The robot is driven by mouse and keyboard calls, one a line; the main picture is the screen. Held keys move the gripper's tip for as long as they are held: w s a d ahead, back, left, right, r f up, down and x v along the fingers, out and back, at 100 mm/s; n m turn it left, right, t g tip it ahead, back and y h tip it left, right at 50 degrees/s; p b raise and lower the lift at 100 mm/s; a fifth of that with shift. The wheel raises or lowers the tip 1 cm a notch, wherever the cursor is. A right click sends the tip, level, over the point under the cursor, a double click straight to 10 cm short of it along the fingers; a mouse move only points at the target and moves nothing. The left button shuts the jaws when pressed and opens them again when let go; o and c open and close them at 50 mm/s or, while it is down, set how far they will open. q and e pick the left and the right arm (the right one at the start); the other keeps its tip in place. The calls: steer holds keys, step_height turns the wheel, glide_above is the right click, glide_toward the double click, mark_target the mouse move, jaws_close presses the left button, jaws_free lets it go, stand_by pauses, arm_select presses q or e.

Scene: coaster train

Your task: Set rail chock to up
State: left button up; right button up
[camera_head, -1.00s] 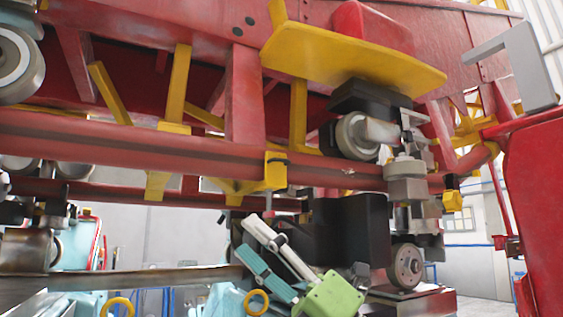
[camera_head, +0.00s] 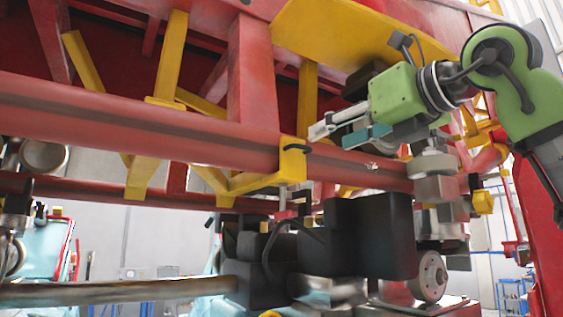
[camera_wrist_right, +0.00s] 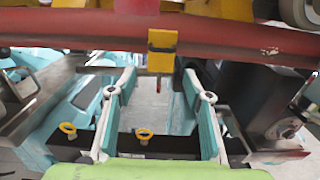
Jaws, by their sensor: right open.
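The bracket also shows in the right wrist view (camera_wrist_right: 162,48), top centre. My right gripper (camera_head: 333,133) has a green body, with teal and white fingers pointing left, in front of the rail and right of the bracket. In the right wrist view its fingers (camera_wrist_right: 160,82) are spread apart, with the hanging rod seen between them and nothing held. My left gripper is not in view.
Black wheel-truck blocks (camera_head: 375,235) and a grey wheel (camera_head: 429,276) stand below the rail at right. A yellow plate (camera_head: 340,35) overhangs above my right gripper. Yellow rings (camera_wrist_right: 145,134) show below in the wrist view. Some open room lies left of the black blocks.

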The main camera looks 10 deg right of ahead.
mark_target(303, 147)
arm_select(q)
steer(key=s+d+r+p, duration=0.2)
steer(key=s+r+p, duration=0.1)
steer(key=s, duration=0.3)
arm_select(e)
steer(key=p+x, duration=0.1)
steer(key=x, duration=0.2)
steer(key=p+x, duration=0.1)
steer(key=x, duration=0.3)
steer(key=r+p+x, duration=0.1)
steer(key=x, duration=0.2)
steer(key=shift+w, duration=0.35)
steer(key=shift+p, duration=0.35)
steer(key=shift+w, duration=0.2)
steer(key=shift+a+f, duration=0.1)
steer(key=shift+c, duration=0.7)
steer(key=c, duration=1.1)
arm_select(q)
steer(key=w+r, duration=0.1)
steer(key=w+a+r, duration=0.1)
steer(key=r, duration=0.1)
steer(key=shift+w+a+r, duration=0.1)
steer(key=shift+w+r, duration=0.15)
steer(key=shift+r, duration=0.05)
